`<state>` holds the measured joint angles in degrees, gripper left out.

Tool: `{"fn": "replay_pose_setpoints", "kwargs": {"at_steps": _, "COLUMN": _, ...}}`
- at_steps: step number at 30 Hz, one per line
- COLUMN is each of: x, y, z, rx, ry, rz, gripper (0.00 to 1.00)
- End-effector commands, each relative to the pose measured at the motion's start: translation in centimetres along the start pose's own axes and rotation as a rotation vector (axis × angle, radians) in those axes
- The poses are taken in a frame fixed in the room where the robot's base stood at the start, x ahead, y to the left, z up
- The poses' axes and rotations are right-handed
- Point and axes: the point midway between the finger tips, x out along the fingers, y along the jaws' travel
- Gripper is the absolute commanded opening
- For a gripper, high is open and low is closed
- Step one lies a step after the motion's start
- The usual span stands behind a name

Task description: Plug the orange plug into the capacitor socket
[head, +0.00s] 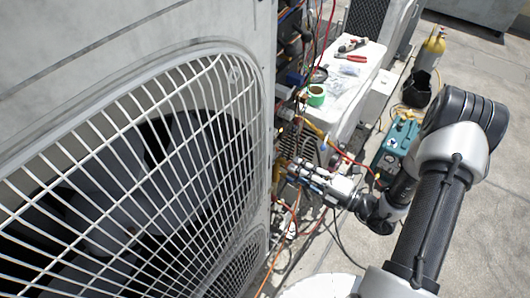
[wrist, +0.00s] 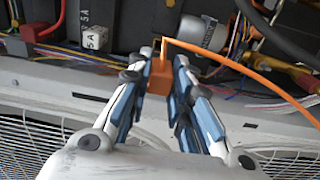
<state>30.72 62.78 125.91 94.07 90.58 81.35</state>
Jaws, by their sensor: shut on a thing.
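My gripper (wrist: 160,82) is shut on the orange plug (wrist: 159,80) in the wrist view. Its blue-padded fingers stand on both sides of the plug, and an orange cable runs from the plug's top off to the right. The plug is in front of the lower edge of the open wiring bay. A silver cylinder, perhaps the capacitor (wrist: 204,32), lies just beyond and to the right of the plug. I cannot make out the socket or whether the plug touches it. In the head view my gripper (head: 296,172) is at the condenser's open side; the plug is too small to tell there.
The condenser's fan grille (head: 130,190) fills the left. Loose coloured wires (wrist: 265,95) and dark components crowd the bay. A white unit top (head: 345,75) holds tools and green tape (head: 316,95).

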Motion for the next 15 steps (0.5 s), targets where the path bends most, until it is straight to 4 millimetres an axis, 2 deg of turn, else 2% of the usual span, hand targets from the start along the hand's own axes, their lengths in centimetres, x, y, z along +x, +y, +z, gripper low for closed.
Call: {"fn": "replay_pose_setpoints", "kwargs": {"at_steps": 15, "x": 1.07, "y": 0.01, "z": -0.04, "rx": 0.0, "ry": 0.001, "rz": 0.0, "gripper": 0.0}}
